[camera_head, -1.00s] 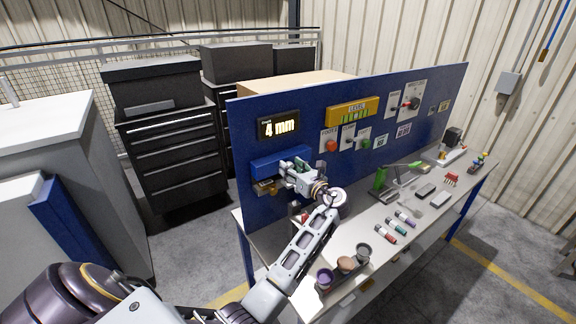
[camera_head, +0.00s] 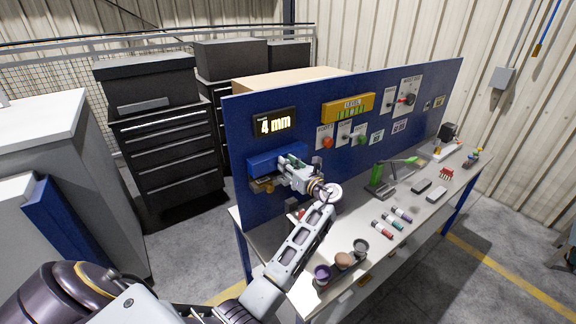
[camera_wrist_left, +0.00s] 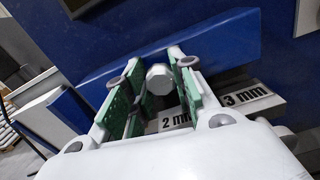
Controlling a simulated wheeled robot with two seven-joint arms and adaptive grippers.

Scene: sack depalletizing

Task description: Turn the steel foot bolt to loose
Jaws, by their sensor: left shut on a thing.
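My left gripper (camera_head: 284,168) reaches the blue block (camera_head: 262,166) low on the left of the blue panel. In the left wrist view its green-padded fingers (camera_wrist_left: 158,85) are shut on a pale steel hex head, the steel foot bolt (camera_wrist_left: 160,79), in front of the blue block (camera_wrist_left: 215,48). The bolt is hidden behind the fingers in the head view. Plates marked 2 mm (camera_wrist_left: 178,121) and 3 mm (camera_wrist_left: 246,98) show below it. A display (camera_head: 276,123) above the block reads 4 mm. My right gripper is not in view.
The bench (camera_head: 335,225) carries cups (camera_head: 343,259), coloured markers (camera_head: 392,222), a green stand (camera_head: 378,177) and dark boxes. The panel also bears a yellow level gauge (camera_head: 348,107) and knobs. Dark drawer cabinets (camera_head: 165,150) stand behind on the left.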

